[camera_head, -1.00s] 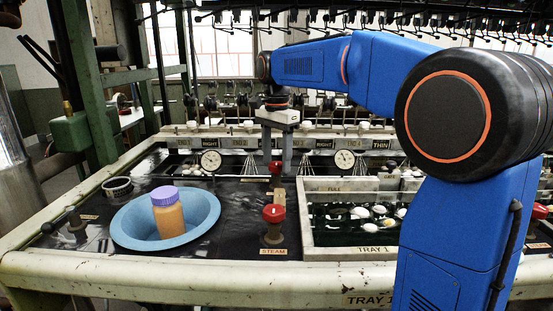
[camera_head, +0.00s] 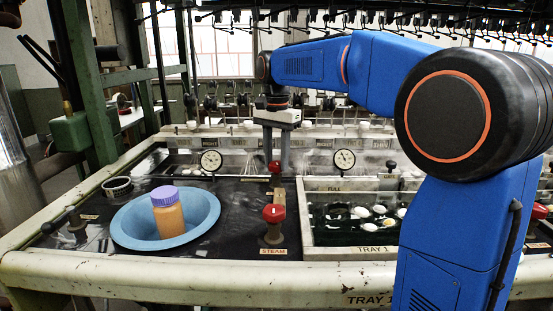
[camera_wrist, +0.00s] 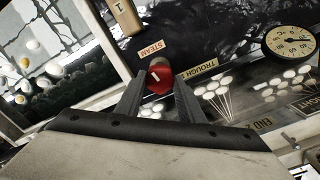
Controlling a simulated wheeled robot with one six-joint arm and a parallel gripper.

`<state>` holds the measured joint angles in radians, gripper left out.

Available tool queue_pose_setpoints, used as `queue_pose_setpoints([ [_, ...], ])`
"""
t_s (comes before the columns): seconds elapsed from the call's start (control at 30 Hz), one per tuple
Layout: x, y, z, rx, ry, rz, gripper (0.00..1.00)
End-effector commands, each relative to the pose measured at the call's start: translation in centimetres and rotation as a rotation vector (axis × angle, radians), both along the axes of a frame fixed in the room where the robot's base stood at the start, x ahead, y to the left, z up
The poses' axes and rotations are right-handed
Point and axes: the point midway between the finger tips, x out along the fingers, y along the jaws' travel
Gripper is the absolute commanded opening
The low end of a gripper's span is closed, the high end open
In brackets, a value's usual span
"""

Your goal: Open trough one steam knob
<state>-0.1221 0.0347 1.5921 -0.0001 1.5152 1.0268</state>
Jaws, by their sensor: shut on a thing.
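The trough one steam knob is red with a white 1 on its face. In the wrist view this knob (camera_wrist: 157,78) sits between my fingertips, beside a STEAM label (camera_wrist: 151,48) and a TROUGH 1 plate (camera_wrist: 197,73). In the head view the knob (camera_head: 274,167) stands at the back of the dark worktop. My gripper (camera_head: 276,172) points down from above and is shut on it; it also shows in the wrist view (camera_wrist: 161,84). A second red knob (camera_head: 274,213) stands nearer, above a front STEAM label (camera_head: 273,251).
A blue bowl (camera_head: 128,222) holding an orange jar (camera_head: 168,218) with a purple lid stands at left. Tray 1 (camera_head: 350,253) with pale cocoons lies at right. Two round gauges (camera_head: 211,160) (camera_head: 344,160) stand behind.

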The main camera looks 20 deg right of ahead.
Motion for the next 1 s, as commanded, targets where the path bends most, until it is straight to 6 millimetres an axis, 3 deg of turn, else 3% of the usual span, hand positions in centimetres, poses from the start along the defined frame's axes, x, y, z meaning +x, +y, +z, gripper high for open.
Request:
queue_pose_setpoints([
  [1.0, 0.03, 0.02, 0.07, 0.0, -0.001, 0.955, 0.12],
])
